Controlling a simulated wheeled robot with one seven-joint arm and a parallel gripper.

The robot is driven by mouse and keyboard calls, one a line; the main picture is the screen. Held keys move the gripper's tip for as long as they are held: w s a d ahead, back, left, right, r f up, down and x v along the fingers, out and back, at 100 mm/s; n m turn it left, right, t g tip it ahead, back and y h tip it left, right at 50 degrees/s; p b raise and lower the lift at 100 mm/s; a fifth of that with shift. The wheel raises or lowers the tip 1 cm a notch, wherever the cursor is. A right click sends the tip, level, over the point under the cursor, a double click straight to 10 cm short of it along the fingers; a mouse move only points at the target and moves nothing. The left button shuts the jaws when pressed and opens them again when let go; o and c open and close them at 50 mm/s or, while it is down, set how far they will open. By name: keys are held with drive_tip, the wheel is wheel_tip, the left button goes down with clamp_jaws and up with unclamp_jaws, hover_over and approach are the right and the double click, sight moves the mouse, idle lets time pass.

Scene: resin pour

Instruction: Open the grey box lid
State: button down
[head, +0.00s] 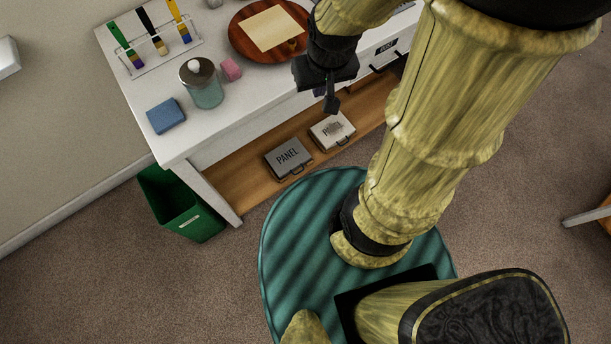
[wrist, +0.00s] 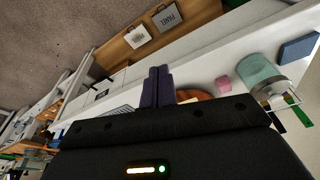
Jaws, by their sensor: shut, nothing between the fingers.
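The grey box (head: 285,161), marked PANEL, lies on the wooden lower shelf under the white table. Its lid looks shut, and a dark handle shows on its front side. It also shows in the wrist view (wrist: 170,15), at the top. My gripper (head: 331,104) is shut and empty, pointing down at the table's front edge, above and to the right of the grey box and apart from it. In the wrist view its fingers (wrist: 157,87) are together.
A whitish box (head: 331,131) sits right of the grey box. On the table are a round wooden board (head: 243,43), a jar (head: 207,92), a pink block (head: 231,69), a blue block (head: 166,116) and a brush rack (head: 137,70). A green bin (head: 183,209) stands left, by the table leg.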

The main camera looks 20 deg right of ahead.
drive_tip(key=w+d+f+m+g+y+b, duration=0.15)
drive_tip(key=w+f+m+y+b, duration=0.55)
drive_tip(key=f+b, duration=1.3)
drive_tip(key=w+d+f+m+g+y+b, duration=0.15)
drive_tip(key=f+m+y+b, duration=0.25)
drive_tip(key=f+m+b, duration=1.6)
drive_tip(key=w+d+f+n+g+y+b, duration=0.15)
drive_tip(key=w+f+y+b, duration=0.4)
drive_tip(key=f, duration=2.75)
drive_tip(key=s+d+f+m+t+y+b, duration=0.1)
drive_tip(key=f+m+t+b, duration=0.4)
drive_tip(key=f, duration=0.5)
drive_tip(key=s+d+f+m+t+y+b, duration=0.1)
drive_tip(key=d+f+m+t+y+b, duration=0.2)
drive_tip(key=f+b, duration=0.6)
drive_tip(key=shift+d+f+m+t+b, duration=0.35)
drive_tip(key=shift+d+m+t+b, duration=0.4)
drive_tip(key=shift+d+m+t, duration=0.3)
drive_tip(key=shift+s+y, duration=0.1)
drive_tip(key=shift+y, duration=0.15)
drive_tip(key=b+x, duration=0.3)
drive_tip(key=x, duration=0.7)
